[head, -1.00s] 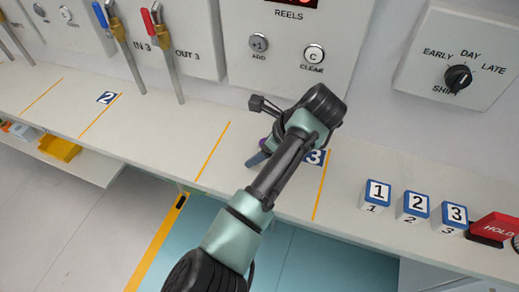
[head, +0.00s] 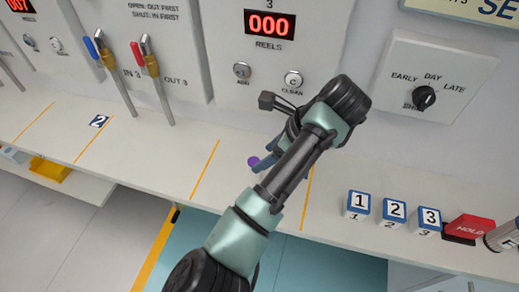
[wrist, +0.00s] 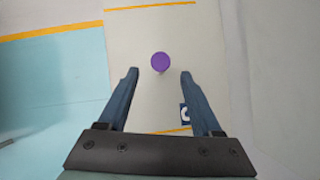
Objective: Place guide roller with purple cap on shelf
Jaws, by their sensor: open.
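The guide roller's purple cap (head: 253,161) shows on the shelf (head: 150,150) in the head view, in the station 3 bay, beside my gripper. In the wrist view, the round purple cap (wrist: 160,62) is seen from above, centred between my two blue fingertips. My gripper (wrist: 159,72) is open and points down at the shelf. I see a gap on each side of the cap. The roller's body is mostly hidden under the cap. In the head view my gripper (head: 270,158) is partly hidden by my wrist and forearm.
Orange lines (head: 205,170) mark off the shelf bays. Numbered blocks (head: 394,211) and a red HOLD block (head: 468,227) stand to the right. A yellow bin (head: 50,169) sits lower left.

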